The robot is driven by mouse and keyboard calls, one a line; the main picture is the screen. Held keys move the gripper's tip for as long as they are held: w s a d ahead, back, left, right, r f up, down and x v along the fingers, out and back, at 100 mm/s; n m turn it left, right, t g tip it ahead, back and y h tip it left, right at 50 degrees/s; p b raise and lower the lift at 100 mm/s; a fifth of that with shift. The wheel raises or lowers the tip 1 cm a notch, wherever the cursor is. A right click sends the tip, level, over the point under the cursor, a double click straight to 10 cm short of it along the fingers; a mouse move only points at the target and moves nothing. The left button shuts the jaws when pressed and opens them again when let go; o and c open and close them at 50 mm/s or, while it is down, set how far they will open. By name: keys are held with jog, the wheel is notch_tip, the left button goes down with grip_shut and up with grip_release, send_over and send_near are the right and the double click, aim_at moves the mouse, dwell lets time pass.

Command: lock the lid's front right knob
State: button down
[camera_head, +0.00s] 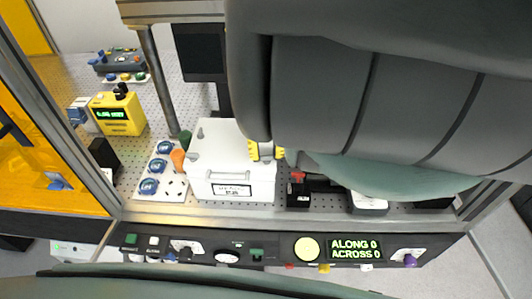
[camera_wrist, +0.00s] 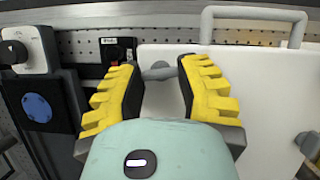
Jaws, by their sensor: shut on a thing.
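The white lidded box (camera_head: 230,185) stands on the perforated bench in the head view, with a handle and a printed label on its front. Its white lid (camera_wrist: 255,90) fills the right of the wrist view, the handle (camera_wrist: 255,14) at the top. My gripper (camera_head: 262,151) is at the lid's front right corner. In the wrist view its yellow-ribbed fingers (camera_wrist: 158,75) stand either side of the grey front right knob (camera_wrist: 160,72) and are shut on it. The head view hides this knob behind my gripper. Whether it is locked is unclear.
A front left knob (camera_head: 193,156) and a back left knob (camera_head: 200,132) show on the lid. A tray of blue discs (camera_head: 148,187) stands left of the box. A black device with a red part (camera_head: 298,190) stands close on the right. My arm covers the upper right.

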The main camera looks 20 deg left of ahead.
jog(key=shift+w+m+y, duration=0.2)
jog(key=shift+m+y, duration=0.1)
jog(key=shift+m, duration=0.3)
jog(key=c, duration=0.5)
grip_release()
jog(key=shift+s, duration=0.1)
jog(key=shift+c, duration=0.2)
jog(key=v, duration=1.2)
